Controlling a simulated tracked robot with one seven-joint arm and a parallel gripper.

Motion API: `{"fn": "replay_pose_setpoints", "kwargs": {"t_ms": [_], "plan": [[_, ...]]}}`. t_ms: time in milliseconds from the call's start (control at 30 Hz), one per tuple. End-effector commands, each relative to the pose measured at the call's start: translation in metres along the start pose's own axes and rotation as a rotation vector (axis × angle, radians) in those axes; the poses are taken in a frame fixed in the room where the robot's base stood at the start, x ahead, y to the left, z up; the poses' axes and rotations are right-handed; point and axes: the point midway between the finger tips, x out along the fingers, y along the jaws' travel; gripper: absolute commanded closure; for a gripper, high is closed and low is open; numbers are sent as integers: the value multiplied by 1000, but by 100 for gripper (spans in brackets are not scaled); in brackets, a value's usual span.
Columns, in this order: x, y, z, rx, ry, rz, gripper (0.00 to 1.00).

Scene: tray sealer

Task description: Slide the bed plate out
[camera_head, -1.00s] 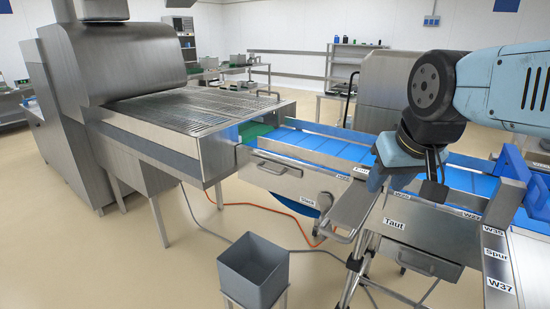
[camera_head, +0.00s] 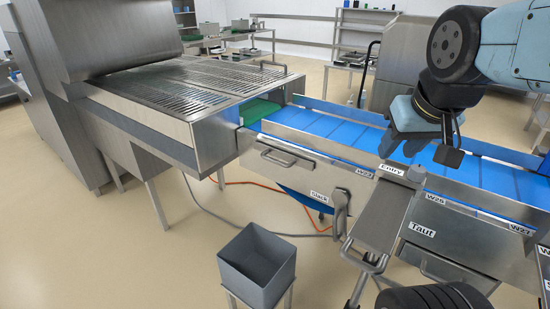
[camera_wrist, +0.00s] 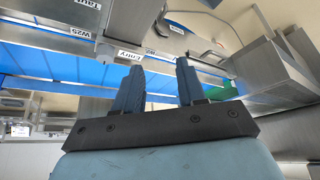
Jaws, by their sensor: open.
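The conveyor with its blue belt (camera_head: 330,125) runs from the tunnel machine's end toward the right. Its steel side panel carries a bar handle (camera_head: 278,158), which may belong to the bed plate; the plate itself is not clearly visible. A lever (camera_head: 341,212) stands beside the "Slack" label (camera_head: 319,195), with the "Taut" label (camera_head: 423,231) farther right. My gripper (camera_head: 396,150) is above the belt near the "Entry" label, right of the handle and apart from it. In the wrist view, its two blue fingers (camera_wrist: 157,78) are spread with nothing between them.
A steel tunnel machine with a slatted top (camera_head: 190,90) stands left of the belt. A narrow steel shelf (camera_head: 385,217) juts toward me. The floor between the machine and bin is clear, except for an orange hose and grey cable.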

Motion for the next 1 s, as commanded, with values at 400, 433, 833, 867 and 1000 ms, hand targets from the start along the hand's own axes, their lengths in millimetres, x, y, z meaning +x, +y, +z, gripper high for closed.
{"fn": "replay_pose_setpoints", "kwargs": {"t_ms": [400,433,833,867,1000], "plan": [[52,-2,-25,-698,-284,90,60],[57,-2,-28,-766,-309,97,60],[124,-30,-70,-1670,-676,156,60],[130,-34,-73,-1738,-707,159,60],[155,-55,-89,-2049,-850,174,60]]}}
